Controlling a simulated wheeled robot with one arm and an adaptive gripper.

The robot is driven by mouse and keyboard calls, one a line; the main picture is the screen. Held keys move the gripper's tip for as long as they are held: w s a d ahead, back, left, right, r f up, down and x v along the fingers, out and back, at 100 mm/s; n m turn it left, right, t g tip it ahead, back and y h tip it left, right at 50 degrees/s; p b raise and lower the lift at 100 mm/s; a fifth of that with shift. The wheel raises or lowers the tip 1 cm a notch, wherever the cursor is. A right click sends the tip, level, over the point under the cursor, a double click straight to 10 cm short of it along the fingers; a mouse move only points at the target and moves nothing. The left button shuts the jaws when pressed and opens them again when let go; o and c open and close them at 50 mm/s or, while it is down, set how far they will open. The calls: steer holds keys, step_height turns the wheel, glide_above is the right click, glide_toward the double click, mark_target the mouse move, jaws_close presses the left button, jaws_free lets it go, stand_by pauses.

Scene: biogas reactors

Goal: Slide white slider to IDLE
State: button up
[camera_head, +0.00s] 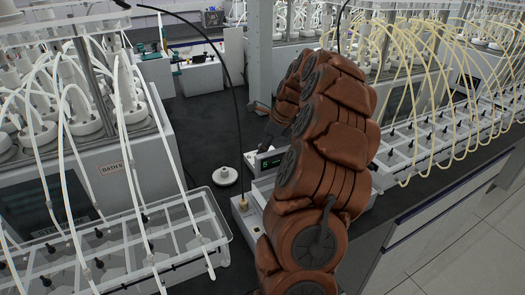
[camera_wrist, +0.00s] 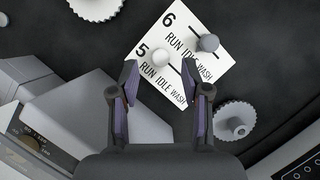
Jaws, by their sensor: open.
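The white slider (camera_wrist: 160,56) is a round white knob on a white label plate (camera_wrist: 148,84) in the wrist view. It sits in the row marked 5, beside the RUN end of the lettering RUN IDLE WASH. A grey knob (camera_wrist: 208,43) sits in the row marked 6 on the same plate. My gripper (camera_wrist: 168,78) is open, its two fingers to either side of the lower part of the plate. The white slider appears just beyond the fingertips and nothing is held; I cannot tell the height gap. The sliders cannot be made out in the head view.
A grey toothed disc (camera_wrist: 236,121) lies right of the plate in the wrist view. A small box with a green display (camera_head: 267,163) stands beside my arm. Clear racks with tubes (camera_head: 110,245) stand at the left.

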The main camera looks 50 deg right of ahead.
steer(key=shift+x, duration=1.2)
steer(key=shift+c, duration=0.3)
jaws_close()
